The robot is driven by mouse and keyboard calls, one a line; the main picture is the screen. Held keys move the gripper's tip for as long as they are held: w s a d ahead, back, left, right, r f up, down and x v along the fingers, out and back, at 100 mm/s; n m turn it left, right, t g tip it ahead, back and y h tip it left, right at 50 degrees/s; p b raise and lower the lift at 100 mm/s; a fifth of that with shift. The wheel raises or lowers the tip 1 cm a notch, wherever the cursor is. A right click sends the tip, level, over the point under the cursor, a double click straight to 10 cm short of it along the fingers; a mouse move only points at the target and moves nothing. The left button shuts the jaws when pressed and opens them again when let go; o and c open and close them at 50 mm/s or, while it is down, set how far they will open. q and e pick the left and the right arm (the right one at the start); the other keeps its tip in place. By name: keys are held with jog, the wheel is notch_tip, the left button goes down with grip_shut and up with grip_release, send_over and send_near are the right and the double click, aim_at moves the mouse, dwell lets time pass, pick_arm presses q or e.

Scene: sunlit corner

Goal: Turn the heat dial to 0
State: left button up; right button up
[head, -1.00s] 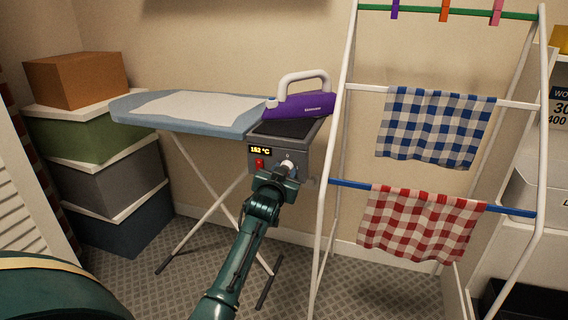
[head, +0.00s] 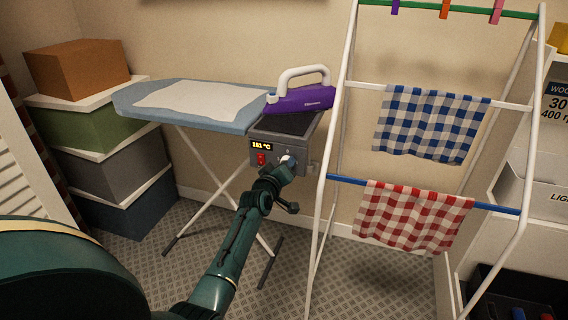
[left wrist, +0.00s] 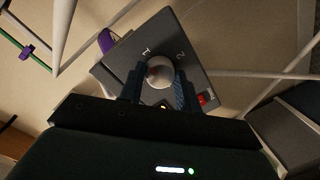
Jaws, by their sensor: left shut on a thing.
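The heat dial (left wrist: 160,72) is a round pale knob on the front of the grey iron station (head: 310,153). In the left wrist view the marks 1 and 2 show on the panel beyond the dial; no 0 mark can be made out. My left gripper (left wrist: 158,90) has one finger on each side of the dial and is shut on it. In the head view my left gripper (head: 284,170) is at the station's front and mostly hides the dial. The display (head: 264,145) appears to read 161 °C. My right gripper is not in view.
A red switch (head: 261,159) sits left of the dial. A purple iron (head: 305,101) rests on the station, at the end of the ironing board (head: 236,122). A drying rack (head: 325,200) with checked cloths stands close on the right. Stacked boxes (head: 95,130) are at left.

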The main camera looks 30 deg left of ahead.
pick_arm(q)
jog(key=shift+a+n+t+h+b, duration=0.1)
jog(key=shift+n+t+h+b, duration=0.25)
jog(key=shift+n, duration=2.1)
jog(key=shift+n+t+h+b, duration=0.15)
jog(key=shift+n+b, duration=0.4)
jog(key=shift+n, duration=1.95)
jog(key=shift+a+n+t+h+b, duration=0.1)
jog(key=shift+n+t+h+b, duration=0.25)
jog(key=shift+n, duration=2.1)
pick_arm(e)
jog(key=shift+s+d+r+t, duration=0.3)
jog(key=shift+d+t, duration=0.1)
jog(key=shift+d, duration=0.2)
pick_arm(q)
jog(key=shift+n, duration=0.3)
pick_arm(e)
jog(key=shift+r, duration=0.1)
pick_arm(q)
jog(key=o, duration=1)
jog(key=shift+d, duration=0.1)
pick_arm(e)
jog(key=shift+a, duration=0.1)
pick_arm(q)
jog(key=shift+s, duration=0.15)
